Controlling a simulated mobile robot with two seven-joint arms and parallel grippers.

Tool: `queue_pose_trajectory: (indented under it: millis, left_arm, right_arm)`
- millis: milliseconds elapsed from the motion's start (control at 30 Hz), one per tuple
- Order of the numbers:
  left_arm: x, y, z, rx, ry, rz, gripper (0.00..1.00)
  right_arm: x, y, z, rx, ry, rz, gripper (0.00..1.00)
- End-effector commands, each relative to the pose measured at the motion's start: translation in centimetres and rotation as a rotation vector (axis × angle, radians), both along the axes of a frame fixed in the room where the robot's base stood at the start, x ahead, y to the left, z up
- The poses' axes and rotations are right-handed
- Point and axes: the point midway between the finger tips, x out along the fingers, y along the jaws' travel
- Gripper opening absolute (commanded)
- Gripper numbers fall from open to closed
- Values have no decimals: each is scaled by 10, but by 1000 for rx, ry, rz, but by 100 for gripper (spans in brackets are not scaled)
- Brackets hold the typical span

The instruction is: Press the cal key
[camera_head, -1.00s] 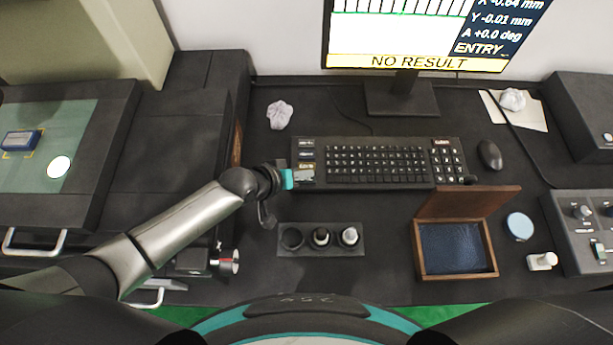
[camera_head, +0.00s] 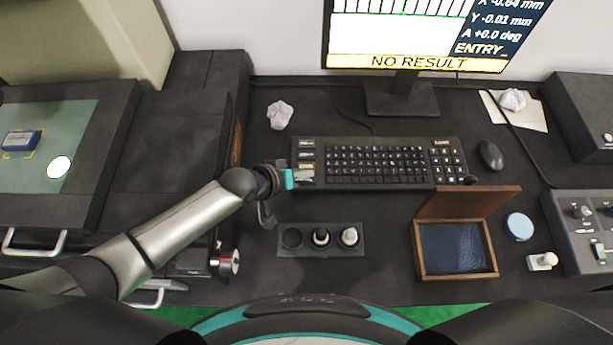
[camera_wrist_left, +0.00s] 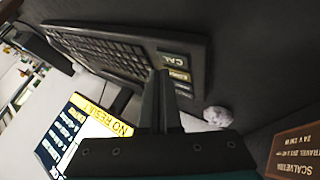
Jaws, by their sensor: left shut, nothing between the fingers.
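The black keyboard (camera_head: 378,182) lies below the monitor, with a column of labelled keys at its left end. The cal key (camera_wrist_left: 174,57) shows in the left wrist view, its label readable, at the end of that column. In the head view my gripper hides the front of the column. My left gripper (camera_head: 305,176) reaches in from the left over the front left corner of the keyboard. Its fingers (camera_wrist_left: 163,75) are shut and empty, with the tips close beside the cal key. I cannot tell whether they touch it. My right gripper is not in view.
The monitor (camera_head: 398,62) reads NO RESULT and ENTRY. A crumpled paper ball (camera_head: 280,115) lies left of the keyboard and a mouse (camera_head: 489,154) right of it. In front are a black holder (camera_head: 334,249) and an open wooden box (camera_head: 459,275).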

Motion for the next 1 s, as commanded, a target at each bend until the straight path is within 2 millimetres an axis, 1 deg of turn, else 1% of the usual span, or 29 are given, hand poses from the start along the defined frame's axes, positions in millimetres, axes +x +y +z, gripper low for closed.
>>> queue_pose_trajectory:
  millis: [567, 800, 1000]
  left_arm:
    - [0, 0, 0, 0, 0, 0, 0]
    - [0, 0, -9, 1, 1, 1, 0]
    - [0, 0, -9, 0, 1, 1, 0]
  right_arm:
    - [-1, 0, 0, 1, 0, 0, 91]
    - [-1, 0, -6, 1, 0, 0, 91]
    - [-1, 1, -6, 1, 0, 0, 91]
